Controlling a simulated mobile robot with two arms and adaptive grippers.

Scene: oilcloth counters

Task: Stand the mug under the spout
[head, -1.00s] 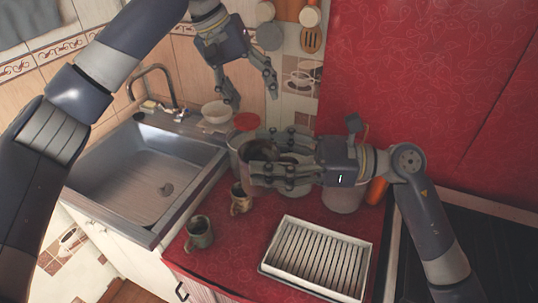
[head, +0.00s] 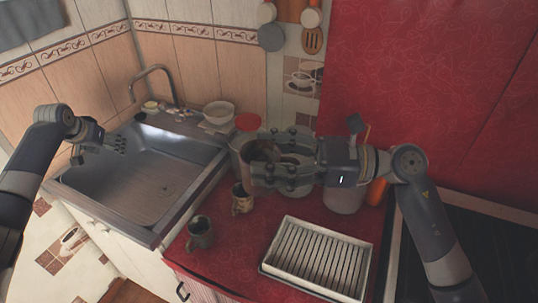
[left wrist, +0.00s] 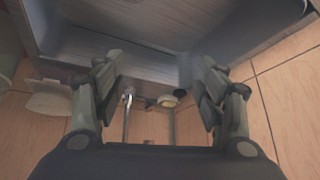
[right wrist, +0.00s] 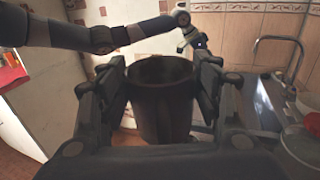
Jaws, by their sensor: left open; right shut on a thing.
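My right gripper (head: 272,162) is shut on a dark brown mug (right wrist: 162,98) and holds it above the red counter. In the head view the fingers partly cover this mug (head: 262,151). The curved spout (head: 152,72) of the tap rises behind the sink; it also shows at the right of the right wrist view (right wrist: 284,42). The held mug is to the right of the spout, apart from it. My left gripper (head: 116,142) is open and empty by the sink's left edge; its spread fingers show in the left wrist view (left wrist: 155,78).
Two other mugs, a tan one (head: 242,200) and a greyish one (head: 200,234), stand on the red counter (head: 225,262). A white slatted rack (head: 318,260) is at front right. The sink basin (head: 140,185) looks empty. A white bowl (head: 218,111) sits behind it.

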